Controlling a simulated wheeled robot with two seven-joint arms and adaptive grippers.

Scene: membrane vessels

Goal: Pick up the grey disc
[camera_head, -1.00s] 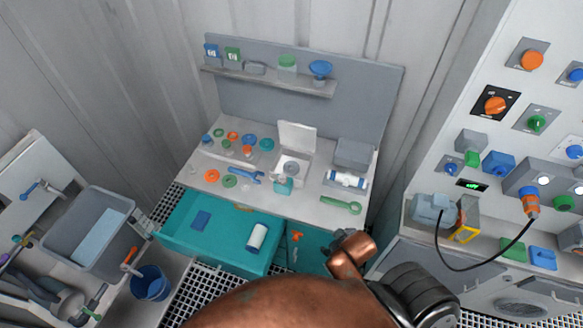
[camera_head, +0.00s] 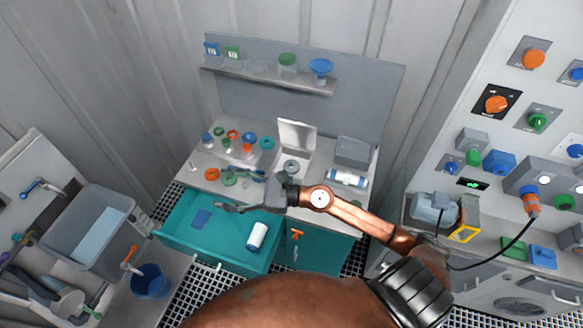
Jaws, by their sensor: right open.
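A round grey piece (camera_head: 291,167), perhaps the grey disc, shows inside the open white box (camera_head: 297,137) on the workbench. It is small, and I cannot tell its exact shape. My right gripper (camera_head: 229,190) is open and empty. It reaches leftward over the bench's front edge and the open teal drawer, left of and in front of the white box. Its upper finger overlaps the green ring (camera_head: 229,178) and hides the blue wrench and the bench surface there. I see no contact with any object. My left gripper is not in view.
Several coloured rings and caps lie on the left of the bench. A grey box (camera_head: 355,151) stands at right. A shelf (camera_head: 270,79) runs behind.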

